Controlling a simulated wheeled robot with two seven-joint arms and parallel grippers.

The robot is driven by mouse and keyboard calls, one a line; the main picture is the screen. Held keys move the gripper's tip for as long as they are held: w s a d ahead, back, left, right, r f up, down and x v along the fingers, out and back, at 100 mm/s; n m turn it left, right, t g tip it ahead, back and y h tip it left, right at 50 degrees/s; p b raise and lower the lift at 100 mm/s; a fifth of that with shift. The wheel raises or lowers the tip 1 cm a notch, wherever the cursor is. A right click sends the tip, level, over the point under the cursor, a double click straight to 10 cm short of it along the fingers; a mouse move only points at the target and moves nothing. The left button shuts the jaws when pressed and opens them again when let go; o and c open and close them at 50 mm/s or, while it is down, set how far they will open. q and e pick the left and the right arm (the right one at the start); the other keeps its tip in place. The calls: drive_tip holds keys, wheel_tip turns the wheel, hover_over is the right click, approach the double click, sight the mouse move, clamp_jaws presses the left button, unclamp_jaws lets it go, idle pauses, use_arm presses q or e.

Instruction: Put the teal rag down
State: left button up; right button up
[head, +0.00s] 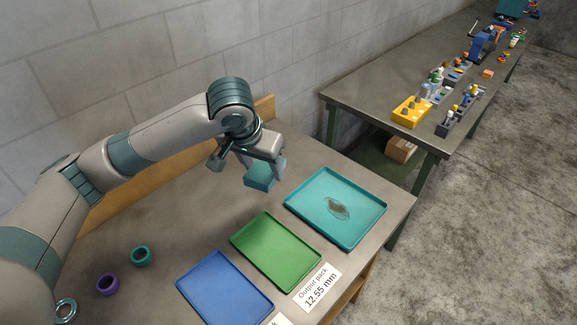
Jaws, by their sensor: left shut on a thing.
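The teal rag (259,178) is a small, block-like teal piece. My left gripper (263,165) is shut on it and points down over the back of the near bench, behind the green tray and left of the teal tray. The rag looks to be just above the bench top or touching it; I cannot tell which. My right gripper is not in the head view.
A teal tray (305,218) with a dark smear (339,209), a green tray (276,250) and a blue tray (222,290) stand on the bench. Teal (141,256), purple (107,284) and metal rings (66,310) lie left. A label card (317,287) is at the front edge.

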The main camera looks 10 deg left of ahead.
sight(245, 179)
use_arm(q)
drive_tip(key=s+a, duration=0.1)
drive_tip(key=s+a+n+b, duration=0.1)
drive_tip(key=s+a+n, duration=0.1)
drive_tip(key=shift+s+a+f+y, duration=0.15)
drive_tip(key=shift+s+f+y, duration=0.15)
drive_tip(key=shift+s, duration=0.05)
drive_tip(key=shift+s+a+b, duration=0.25)
drive_tip(key=shift+s+b, duration=0.05)
drive_tip(key=shift+s, duration=0.05)
